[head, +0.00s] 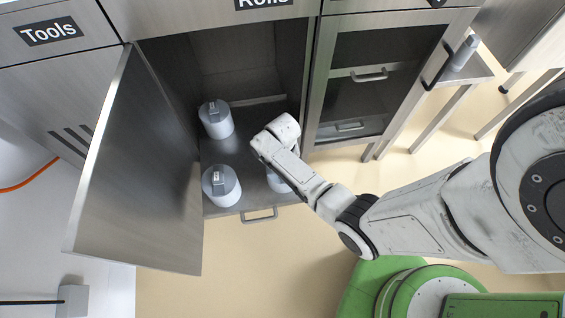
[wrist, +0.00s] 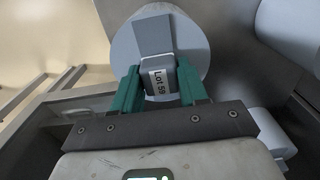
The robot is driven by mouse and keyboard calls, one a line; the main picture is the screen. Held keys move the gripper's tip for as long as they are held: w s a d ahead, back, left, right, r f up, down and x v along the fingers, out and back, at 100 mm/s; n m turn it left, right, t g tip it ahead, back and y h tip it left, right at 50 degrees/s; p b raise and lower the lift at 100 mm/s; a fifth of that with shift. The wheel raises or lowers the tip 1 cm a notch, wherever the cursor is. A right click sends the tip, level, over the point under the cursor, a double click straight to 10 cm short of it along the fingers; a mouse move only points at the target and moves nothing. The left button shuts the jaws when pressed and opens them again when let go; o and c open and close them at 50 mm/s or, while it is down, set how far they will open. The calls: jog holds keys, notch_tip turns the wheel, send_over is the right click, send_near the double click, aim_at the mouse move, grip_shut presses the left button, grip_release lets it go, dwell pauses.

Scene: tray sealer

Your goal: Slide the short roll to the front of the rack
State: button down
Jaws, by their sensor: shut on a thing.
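My gripper (wrist: 160,85) has its green fingers closed on the grey block on top of a pale grey roll (wrist: 190,35); the block's label reads "Lot 59". In the head view this roll (head: 278,184) stands upright at the right front of the rack (head: 246,202), mostly hidden by my arm, as are my fingers. A second roll (head: 222,187) stands at the front left, also at upper right in the wrist view (wrist: 290,30). A third roll (head: 216,120) stands at the back left. I cannot compare the held roll's height.
The cabinet door (head: 140,170) stands open on the left. The rack's front handle (head: 260,216) is below the rolls. Bare rack floor lies between the two left rolls.

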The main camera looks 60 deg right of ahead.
jog(key=shift+s, duration=0.1)
jog(key=c, duration=0.5)
grip_release()
jog(key=shift+a, duration=0.1)
notch_tip(320, 180, up, 11)
jog(key=p, duration=0.1)
jog(key=shift+f, duration=0.1)
dwell(0.6)
jog(key=s+a+r+n, duration=0.3)
jog(key=s+a+n, duration=0.1)
jog(key=a, duration=0.3)
jog(key=shift+s+a, duration=0.15)
jog(key=shift+s, duration=0.2)
jog(key=s+a+r+n, duration=0.1)
jog(key=s+r+n, duration=0.1)
jog(key=s+a+r+n, duration=0.2)
jog(key=s, duration=0.1)
jog(key=s+a+r+n+t, duration=0.1)
jog(key=s+r, duration=0.1)
jog(key=r, duration=0.1)
jog(key=shift+s+a+n, duration=0.25)
jog(key=shift+s+n, duration=0.05)
jog(key=shift+n, duration=0.1)
jog(key=shift+c, duration=0.2)
